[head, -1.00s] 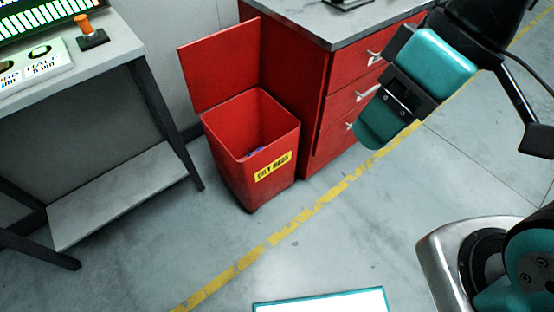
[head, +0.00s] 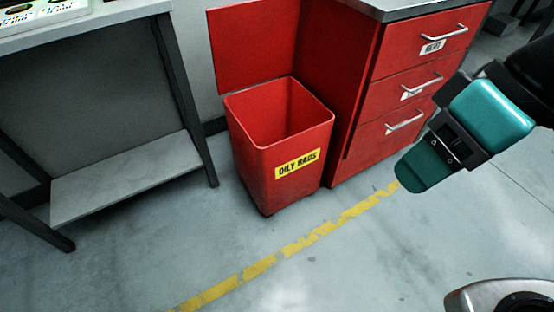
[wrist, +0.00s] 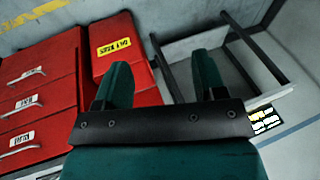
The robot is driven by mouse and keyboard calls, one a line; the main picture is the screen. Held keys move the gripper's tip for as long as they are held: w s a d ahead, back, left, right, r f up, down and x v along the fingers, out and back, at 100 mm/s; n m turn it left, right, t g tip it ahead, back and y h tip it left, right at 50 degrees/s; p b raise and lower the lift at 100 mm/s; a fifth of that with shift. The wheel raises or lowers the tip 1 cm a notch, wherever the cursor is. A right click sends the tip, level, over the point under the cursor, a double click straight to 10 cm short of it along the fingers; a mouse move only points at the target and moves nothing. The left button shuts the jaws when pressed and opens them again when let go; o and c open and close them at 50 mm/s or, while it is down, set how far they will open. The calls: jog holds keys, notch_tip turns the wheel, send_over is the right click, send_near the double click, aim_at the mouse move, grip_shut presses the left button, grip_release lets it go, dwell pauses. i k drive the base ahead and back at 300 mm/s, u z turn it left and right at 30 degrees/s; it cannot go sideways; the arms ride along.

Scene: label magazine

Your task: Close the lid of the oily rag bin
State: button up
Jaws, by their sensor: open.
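The red oily rag bin (head: 290,185) stands on the floor with a yellow "OILY RAGS" label on its front. Its flat red lid (head: 252,45) is open, standing up at the back of the bin mouth. The bin also shows in the wrist view (wrist: 140,40), beyond my fingers. My gripper (head: 422,166) is at the right of the head view, apart from bin and lid. In the wrist view its two teal fingers (wrist: 162,78) are spread with nothing between them. The bottom of the bin is hidden.
A red drawer cabinet (head: 412,65) stands close to the bin's right side. A workbench with a lower shelf (head: 130,175) is on the left. The grey floor in front, crossed by a yellow line (head: 300,245), is clear.

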aim_at(252, 42)
jog(key=k, duration=0.65)
jog(key=u, duration=0.6)
jog(key=i, duration=0.6)
jog(key=u, duration=0.8)
jog(key=i, duration=1.4)
jog(key=z, duration=1.05)
jog(key=i, duration=0.4)
jog(key=z, duration=0.35)
